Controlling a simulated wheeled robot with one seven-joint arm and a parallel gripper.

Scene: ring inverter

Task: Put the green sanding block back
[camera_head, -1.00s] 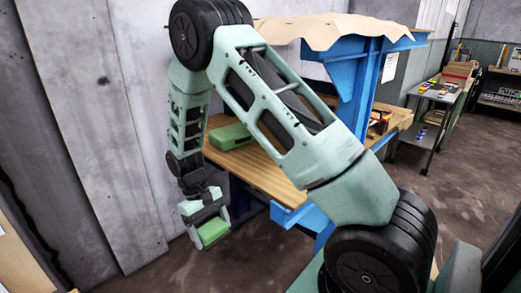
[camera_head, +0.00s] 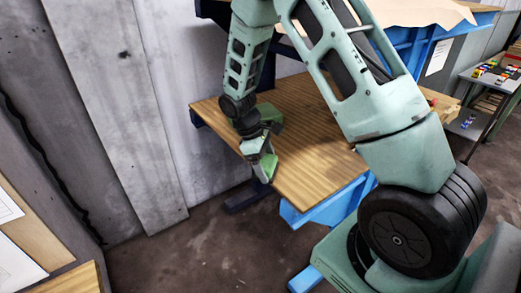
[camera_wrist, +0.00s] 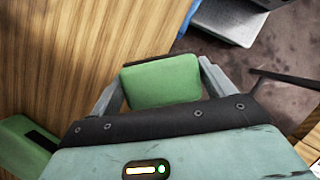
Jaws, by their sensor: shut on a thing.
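The green sanding block (camera_wrist: 162,82) sits between the two fingers of my gripper (camera_wrist: 163,88) in the wrist view. My gripper is shut on it. In the head view my gripper (camera_head: 264,166) is at the left front edge of the wooden workbench top (camera_head: 315,165), with the block (camera_head: 268,168) at its tip, tilted. In the wrist view the wood top (camera_wrist: 60,60) lies left of the block and dark floor shows to the right. I cannot tell the gap between block and bench.
A larger green object (camera_head: 268,114) stands on the bench behind my wrist, partly hidden; it also shows at the left of the wrist view (camera_wrist: 22,148). A concrete wall (camera_head: 120,110) rises to the left. The front of the bench top is clear. A grey cart (camera_head: 490,80) stands far right.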

